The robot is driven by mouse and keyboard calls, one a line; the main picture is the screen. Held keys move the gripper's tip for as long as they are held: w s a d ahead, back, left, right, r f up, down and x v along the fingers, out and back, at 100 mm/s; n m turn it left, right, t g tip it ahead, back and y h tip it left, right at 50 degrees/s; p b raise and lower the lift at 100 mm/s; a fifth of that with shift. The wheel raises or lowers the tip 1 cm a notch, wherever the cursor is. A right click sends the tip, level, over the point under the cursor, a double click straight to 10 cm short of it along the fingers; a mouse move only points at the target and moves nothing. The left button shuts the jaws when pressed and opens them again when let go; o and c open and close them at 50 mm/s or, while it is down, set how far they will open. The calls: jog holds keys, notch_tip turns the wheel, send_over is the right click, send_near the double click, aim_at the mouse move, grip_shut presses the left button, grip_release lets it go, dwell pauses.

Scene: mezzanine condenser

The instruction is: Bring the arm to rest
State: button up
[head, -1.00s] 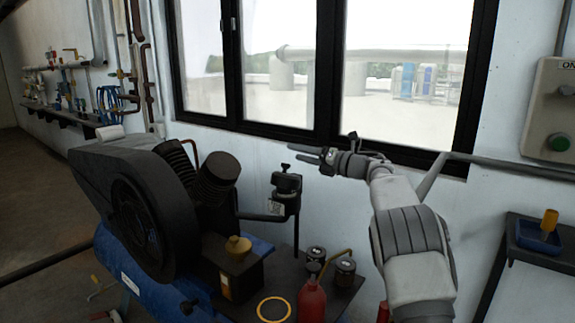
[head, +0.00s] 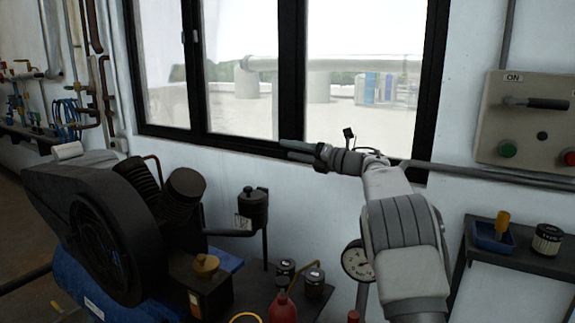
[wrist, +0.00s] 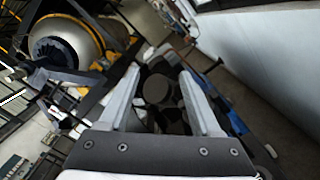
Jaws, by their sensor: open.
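My gripper (head: 288,150) is raised in front of the window's lower frame in the head view, with its fingers pointing left. It is above and to the right of the black and blue compressor (head: 95,225). In the wrist view my gripper (wrist: 165,85) shows two pale fingers spread apart with nothing held between them. Dark machine parts (wrist: 158,90) lie beyond the gap between the fingers. My forearm reaches up from the lower right of the head view.
A red bottle (head: 283,309) and small dark jars (head: 314,283) stand below the arm. A gauge (head: 357,261) is beside my forearm. A control panel (head: 530,120) is on the right wall, above a shelf with a blue tray (head: 493,237). The window (head: 290,80) is behind the gripper.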

jog(key=s+d+r+m+t+h, duration=0.3)
jog(key=d+r+m+t+h, duration=0.55)
jog(key=d+r+m, duration=0.4)
jog(key=s+d+m+g+h, duration=0.1)
jog(key=s+d+m+h, duration=0.5)
jog(key=s+m, duration=0.55)
jog(key=s+a+f+m+g, duration=0.2)
jog(key=s+f+m+g, duration=0.25)
jog(key=s+f, duration=0.55)
jog(key=s+a+f+m+g, duration=0.3)
jog(key=s+f+m, duration=0.3)
jog(key=s, duration=0.9)
jog(key=s+a+f+m+g, duration=0.2)
jog(key=s+f+m+g, duration=0.15)
jog(key=s+f, duration=0.7)
notch_tip(320, 180, up, 21)
jog(key=s+g+p, duration=0.1)
jog(key=s+p, duration=0.1)
jog(key=p, duration=1.8)
jog(key=shift+h, duration=0.35)
jog(key=shift+f, duration=0.1)
